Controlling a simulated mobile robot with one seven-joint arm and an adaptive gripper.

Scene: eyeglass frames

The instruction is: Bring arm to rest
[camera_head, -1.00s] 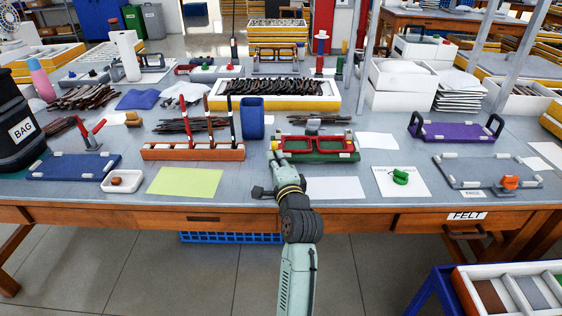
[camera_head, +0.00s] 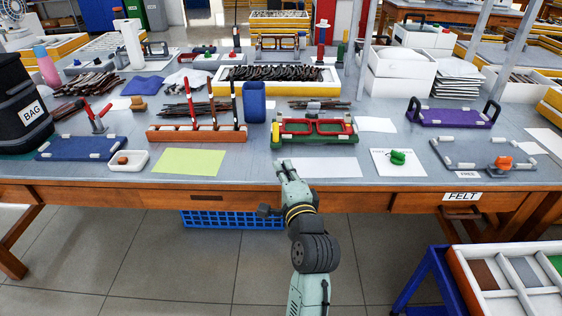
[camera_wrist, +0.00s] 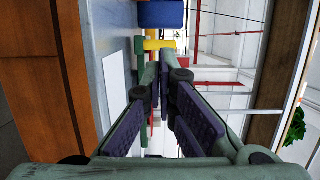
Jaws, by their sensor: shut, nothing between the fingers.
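My gripper (camera_head: 285,165) is at the front edge of the workbench (camera_head: 400,188) in the head view, with its fingers pointing away over the bench. Its fingers are shut and empty; the wrist view also shows the gripper (camera_wrist: 165,72) with the fingertips close together. My gripper is in front of and apart from the green fixture (camera_head: 316,141), which holds a red eyeglass frame (camera_head: 330,127). A white sheet (camera_head: 319,167) lies just right of the fingers on the bench.
A yellow-green sheet (camera_head: 188,161) and a blue tray (camera_head: 76,148) lie to the left. A green clamp (camera_head: 397,157) and a grey tray (camera_head: 455,152) are to the right. A blue-legged stand with a compartment tray (camera_head: 490,281) is at the lower right.

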